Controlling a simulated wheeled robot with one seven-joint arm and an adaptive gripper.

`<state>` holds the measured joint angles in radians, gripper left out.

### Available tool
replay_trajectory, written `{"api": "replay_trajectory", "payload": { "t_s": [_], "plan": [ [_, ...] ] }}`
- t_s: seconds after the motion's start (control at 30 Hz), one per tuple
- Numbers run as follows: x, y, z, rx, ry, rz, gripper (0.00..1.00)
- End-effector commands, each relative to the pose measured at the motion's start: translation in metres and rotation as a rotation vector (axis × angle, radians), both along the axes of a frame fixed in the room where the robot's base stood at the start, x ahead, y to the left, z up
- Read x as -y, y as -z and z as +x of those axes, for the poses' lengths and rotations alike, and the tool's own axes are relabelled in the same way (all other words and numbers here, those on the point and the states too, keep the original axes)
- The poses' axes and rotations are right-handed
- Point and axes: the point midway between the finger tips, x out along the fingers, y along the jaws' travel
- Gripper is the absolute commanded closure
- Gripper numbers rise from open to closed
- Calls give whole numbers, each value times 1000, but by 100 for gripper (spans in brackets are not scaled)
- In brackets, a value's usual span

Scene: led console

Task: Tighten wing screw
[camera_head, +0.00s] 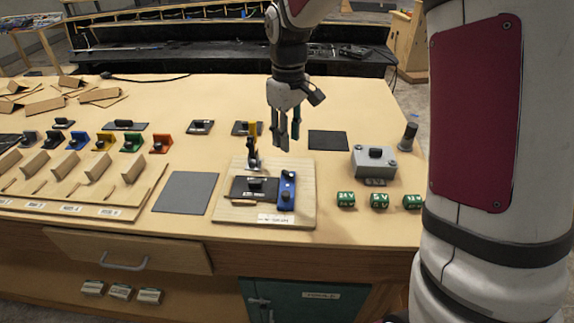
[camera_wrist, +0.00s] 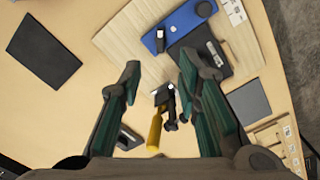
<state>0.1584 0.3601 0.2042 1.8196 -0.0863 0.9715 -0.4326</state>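A wooden board (camera_head: 228,213) on the table carries a black plate with a small dark block (camera_head: 255,188) and a blue module (camera_head: 287,192) with dark fittings. At its back edge stands a black clamp-like part with a yellow handle (camera_head: 253,131). Which small fitting is the wing screw I cannot tell. My gripper (camera_head: 285,134) hangs above and behind the board, pointing down, open and empty. In the wrist view the yellow handle (camera_wrist: 155,130) lies between the spread fingers (camera_wrist: 159,78), seemingly below them. The blue module (camera_wrist: 180,26) shows beyond the fingertips.
A grey box with a black knob (camera_head: 373,162) and green blocks (camera_head: 379,202) stand to the right. A grey mat (camera_head: 185,192) lies left of the board, a black mat (camera_head: 328,140) behind right. Coloured parts (camera_head: 132,142) and wooden holders (camera_head: 98,166) fill the left.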

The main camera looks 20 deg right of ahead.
Motion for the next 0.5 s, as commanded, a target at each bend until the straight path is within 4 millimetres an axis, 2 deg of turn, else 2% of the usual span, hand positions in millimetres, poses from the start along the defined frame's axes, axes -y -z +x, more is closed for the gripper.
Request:
{"api": "replay_trajectory", "payload": {
  "t_s": [0.3, 0.5],
  "plan": [
    [0, 63, -2, -4, 0, 0, 69],
    [0, 91, -1, -1, -1, 0, 69]
  ]
}}
